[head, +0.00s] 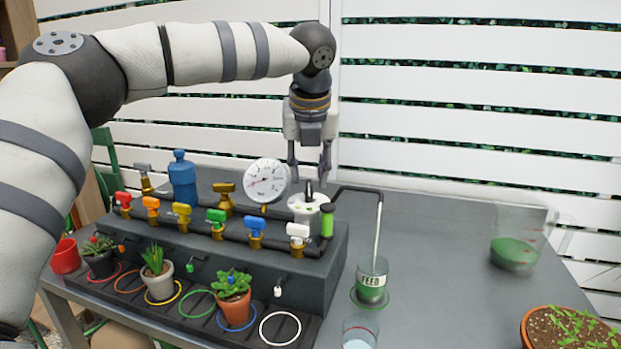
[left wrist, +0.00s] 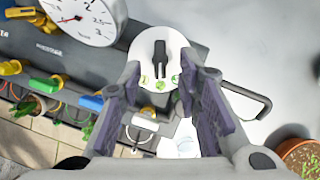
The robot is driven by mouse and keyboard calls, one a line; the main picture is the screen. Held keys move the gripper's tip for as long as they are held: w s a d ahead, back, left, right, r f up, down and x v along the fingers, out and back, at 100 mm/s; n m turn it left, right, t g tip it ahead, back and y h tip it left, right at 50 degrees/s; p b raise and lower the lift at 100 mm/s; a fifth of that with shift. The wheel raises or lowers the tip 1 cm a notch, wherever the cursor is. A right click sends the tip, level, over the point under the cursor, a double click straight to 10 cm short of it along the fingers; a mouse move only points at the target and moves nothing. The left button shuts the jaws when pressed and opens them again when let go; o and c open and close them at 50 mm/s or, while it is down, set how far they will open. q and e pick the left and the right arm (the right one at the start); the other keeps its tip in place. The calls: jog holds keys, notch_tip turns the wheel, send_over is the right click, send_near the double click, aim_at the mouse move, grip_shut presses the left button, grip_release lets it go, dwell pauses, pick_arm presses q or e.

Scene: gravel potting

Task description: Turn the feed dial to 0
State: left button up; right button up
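The feed dial (head: 302,207) is a white round unit with a black pointer knob on top, at the right end of the dark pipe. In the left wrist view the dial (left wrist: 143,45) shows a black pointer and small green marks near its lower edge; I cannot read its setting. My left gripper (head: 309,177) hangs straight down just above the dial, fingers apart and empty. My right gripper is in neither view.
A pressure gauge (head: 265,181) stands close left of the dial. Coloured valves, including a white one (head: 298,234), line the pipe. A spout runs into the FEED cup (head: 371,280). A clear jug with green liquid (head: 514,252) stands right.

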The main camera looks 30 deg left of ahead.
pick_arm(q)
jog(key=shift+x, duration=1.15)
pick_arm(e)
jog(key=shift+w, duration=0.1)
pick_arm(q)
grip_shut()
